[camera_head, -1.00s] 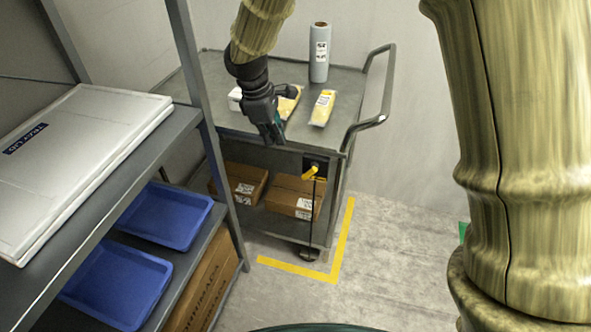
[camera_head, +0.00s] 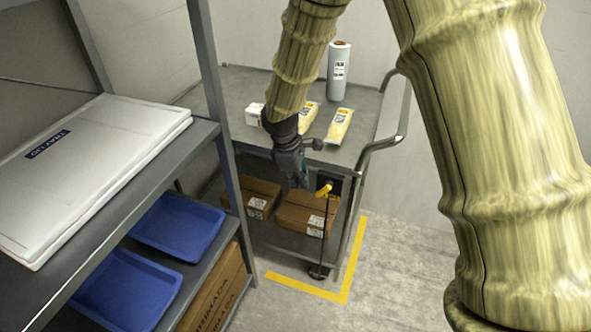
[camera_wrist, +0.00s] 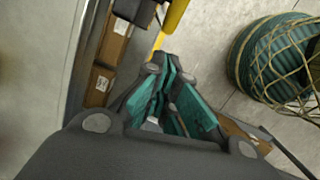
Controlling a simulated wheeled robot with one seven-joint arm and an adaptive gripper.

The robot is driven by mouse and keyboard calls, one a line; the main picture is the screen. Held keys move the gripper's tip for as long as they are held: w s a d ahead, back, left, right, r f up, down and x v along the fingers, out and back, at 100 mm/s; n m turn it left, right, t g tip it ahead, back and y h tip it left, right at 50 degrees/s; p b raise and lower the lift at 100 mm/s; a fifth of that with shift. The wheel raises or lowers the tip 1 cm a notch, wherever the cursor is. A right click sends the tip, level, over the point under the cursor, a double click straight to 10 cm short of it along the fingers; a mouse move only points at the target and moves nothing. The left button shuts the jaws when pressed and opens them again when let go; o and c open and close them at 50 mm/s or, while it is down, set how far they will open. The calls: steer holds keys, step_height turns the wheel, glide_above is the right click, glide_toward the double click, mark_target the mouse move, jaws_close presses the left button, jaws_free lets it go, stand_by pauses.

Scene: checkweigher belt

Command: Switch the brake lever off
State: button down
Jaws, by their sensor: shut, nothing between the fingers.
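The brake lever (camera_head: 324,190) is a short yellow handle on a dark plate at the cart's front right, under the top deck. A thin dark rod runs down from there to the floor. Yellow also shows at the top of the wrist view (camera_wrist: 175,14), just beyond my fingertips. My gripper (camera_head: 303,184) is shut and empty, pointing down in front of the cart, just left of the lever in the head view. Its teal-padded fingers (camera_wrist: 160,62) come together in the wrist view. I cannot tell whether they touch the lever.
The grey cart (camera_head: 365,110) carries a roll (camera_head: 338,72), yellow packs (camera_head: 339,127) and a white box (camera_head: 254,114); cartons (camera_head: 300,214) sit on its lower shelf. A rack with a white case (camera_head: 90,165) and blue trays (camera_head: 178,228) stands left. Yellow tape (camera_head: 345,285) marks the floor.

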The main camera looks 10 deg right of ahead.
mark_target(324, 189)
steer(key=shift+s+d+f, duration=0.25)
steer(key=shift+d+f, duration=0.15)
steer(key=shift+d, duration=0.25)
steer(key=shift+s+d+f, duration=0.25)
steer(key=shift+d+f, duration=0.15)
steer(key=shift+d, duration=0.25)
